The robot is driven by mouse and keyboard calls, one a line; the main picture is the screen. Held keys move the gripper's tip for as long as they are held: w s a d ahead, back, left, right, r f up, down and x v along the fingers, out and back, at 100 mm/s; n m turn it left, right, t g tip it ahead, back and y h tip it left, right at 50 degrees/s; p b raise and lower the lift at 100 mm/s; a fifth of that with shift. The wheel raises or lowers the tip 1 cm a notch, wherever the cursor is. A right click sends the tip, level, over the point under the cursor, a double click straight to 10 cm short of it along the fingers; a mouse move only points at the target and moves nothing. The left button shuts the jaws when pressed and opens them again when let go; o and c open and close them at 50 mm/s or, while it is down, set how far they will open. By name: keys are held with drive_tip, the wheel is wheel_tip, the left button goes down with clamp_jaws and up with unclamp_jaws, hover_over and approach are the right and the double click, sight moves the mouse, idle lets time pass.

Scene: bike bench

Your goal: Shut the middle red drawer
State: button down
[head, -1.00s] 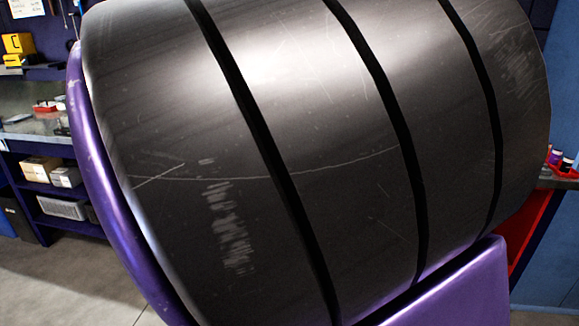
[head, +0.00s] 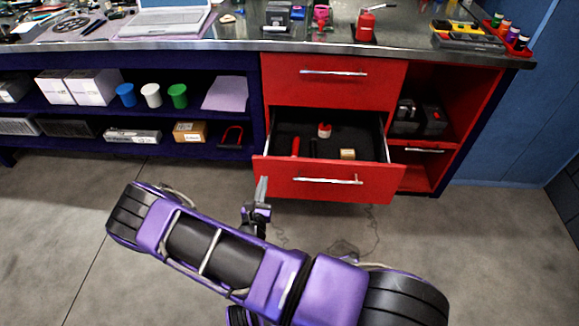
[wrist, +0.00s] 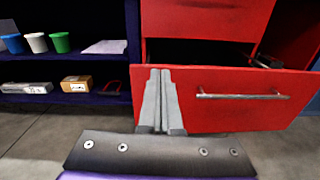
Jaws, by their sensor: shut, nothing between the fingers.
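The middle red drawer (head: 328,181) is pulled out of the bench, below a closed red top drawer (head: 335,84). Inside it I see a red-and-white item, a red stick-like item and a small tan block. Its front has a silver bar handle (head: 327,181). My gripper (head: 262,188) is shut and empty, near the left end of the drawer front. In the wrist view the closed fingers (wrist: 160,72) appear in front of the drawer front's left part (wrist: 240,112), left of the handle. I cannot tell whether they touch it.
The steel bench top (head: 240,45) carries a laptop (head: 172,18), a red bottle-like item (head: 366,24) and tools. Left of the drawers, open shelves hold boxes and several cups. An open red compartment (head: 450,95) is at the right.

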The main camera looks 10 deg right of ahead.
drive_tip(key=n, duration=0.1)
approach(284, 161)
drive_tip(key=b+x, duration=0.1)
drive_tip(key=x, duration=0.6)
drive_tip(key=shift+b, duration=0.4)
